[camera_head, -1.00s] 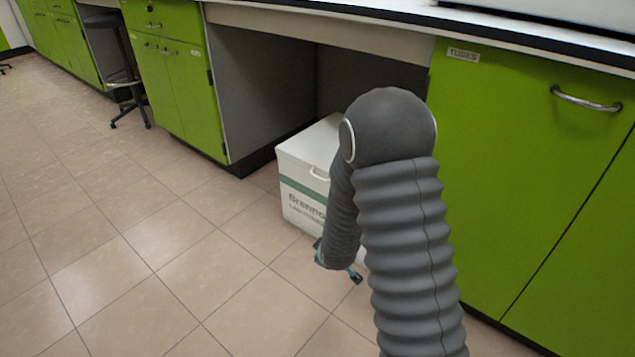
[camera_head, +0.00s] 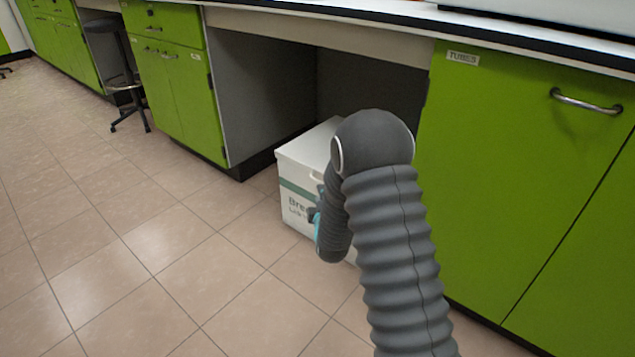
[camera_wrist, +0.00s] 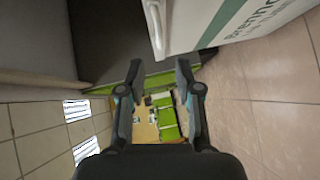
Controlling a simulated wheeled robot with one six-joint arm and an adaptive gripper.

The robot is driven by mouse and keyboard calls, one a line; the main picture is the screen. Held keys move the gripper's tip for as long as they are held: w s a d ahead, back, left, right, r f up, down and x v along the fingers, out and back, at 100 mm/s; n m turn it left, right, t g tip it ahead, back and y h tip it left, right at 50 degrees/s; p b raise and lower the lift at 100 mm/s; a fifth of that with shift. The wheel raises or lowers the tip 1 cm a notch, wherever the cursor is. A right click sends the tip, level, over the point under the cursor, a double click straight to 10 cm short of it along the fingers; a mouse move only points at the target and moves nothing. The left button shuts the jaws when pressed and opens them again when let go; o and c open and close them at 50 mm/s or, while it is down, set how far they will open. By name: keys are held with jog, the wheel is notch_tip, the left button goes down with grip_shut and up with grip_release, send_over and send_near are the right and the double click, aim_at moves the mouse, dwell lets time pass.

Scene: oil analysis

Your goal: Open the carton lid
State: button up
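The white carton (camera_head: 293,187) with a green band and dark lettering stands on the floor under the bench. Its white lid (camera_head: 308,148) looks closed, and my arm hides the carton's right part. My gripper (camera_head: 315,216) is in front of the carton's lettered front face, mostly hidden behind my own forearm. In the wrist view my gripper (camera_wrist: 158,72) is open with nothing between its fingers. The carton (camera_wrist: 250,18) fills the top right there, turned sideways, with the lid's edge (camera_wrist: 156,30) just beyond the fingertips. I cannot tell if they touch.
The green cabinet (camera_head: 520,170) labelled tubes stands close on the right. A grey side panel (camera_head: 265,90) bounds the knee space on the left, with the bench top (camera_head: 380,15) above. A dark stool (camera_head: 125,75) stands far left. The tiled floor (camera_head: 150,250) in front is clear.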

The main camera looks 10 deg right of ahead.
aim_at(318, 181)
jog(key=w, duration=0.3)
jog(key=w+f, duration=0.1)
jog(key=w, duration=0.5)
jog(key=shift+w+f, duration=0.1)
jog(key=shift+f, duration=0.05)
grip_shut()
